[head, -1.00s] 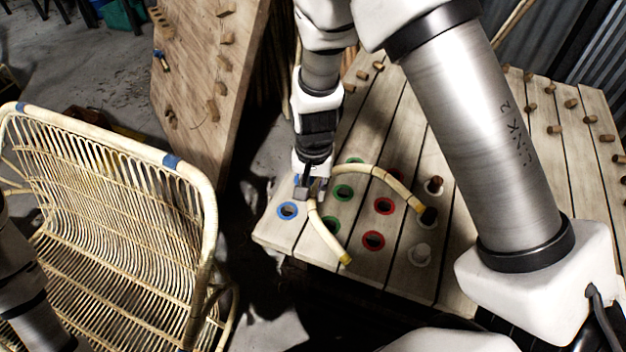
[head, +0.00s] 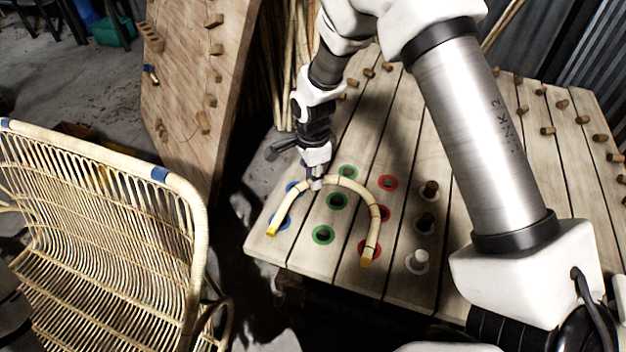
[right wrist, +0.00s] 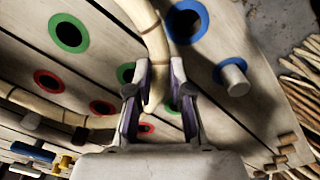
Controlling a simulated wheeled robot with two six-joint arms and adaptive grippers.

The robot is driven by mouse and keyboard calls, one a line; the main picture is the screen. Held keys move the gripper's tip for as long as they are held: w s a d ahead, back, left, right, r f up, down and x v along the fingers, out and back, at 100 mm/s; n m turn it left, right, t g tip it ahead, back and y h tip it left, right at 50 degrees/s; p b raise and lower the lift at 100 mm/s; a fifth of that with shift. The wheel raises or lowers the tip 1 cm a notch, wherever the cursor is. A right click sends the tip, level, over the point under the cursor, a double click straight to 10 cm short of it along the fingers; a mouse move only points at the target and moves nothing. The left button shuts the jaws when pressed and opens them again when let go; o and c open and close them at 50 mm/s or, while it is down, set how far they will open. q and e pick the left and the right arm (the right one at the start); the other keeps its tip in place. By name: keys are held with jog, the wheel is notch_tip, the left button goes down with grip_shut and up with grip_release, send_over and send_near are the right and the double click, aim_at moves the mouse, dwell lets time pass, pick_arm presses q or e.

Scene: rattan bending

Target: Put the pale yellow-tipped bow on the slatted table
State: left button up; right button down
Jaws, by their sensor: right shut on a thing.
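The pale bow (head: 350,187) is a cane arch with yellow tips, one at the lower left and one at the lower right. It is over the near left part of the slatted table (head: 305,258); I cannot tell whether it touches the slats. My right gripper (head: 316,184) is shut on the bow at the upper left of its arch. In the right wrist view the bow (right wrist: 150,45) passes between the two fingers (right wrist: 158,98). My left gripper is out of view.
Blue, green (head: 323,234) and red rings mark holes under and around the bow. Brown, black and white (head: 417,261) pegs stand right of it. Wooden pegs stud the table's far right. A rattan chair (head: 110,230) stands left; a pegged board (head: 195,80) leans behind.

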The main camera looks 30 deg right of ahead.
jog(key=shift+w+d+f, duration=0.15)
jog(key=shift+w+f, duration=0.1)
jog(key=shift+w, duration=0.1)
notch_tip(320, 180, down, 3)
jog(key=shift+s+r+p, duration=0.1)
jog(key=shift+r+p, duration=0.1)
jog(key=shift+p, duration=0.1)
jog(key=shift+f, duration=0.3)
jog(key=c, duration=1.1)
grip_release()
jog(key=shift+o, duration=0.2)
notch_tip(320, 180, up, 12)
jog(key=shift+r+b, duration=0.1)
jog(key=shift+b, duration=0.45)
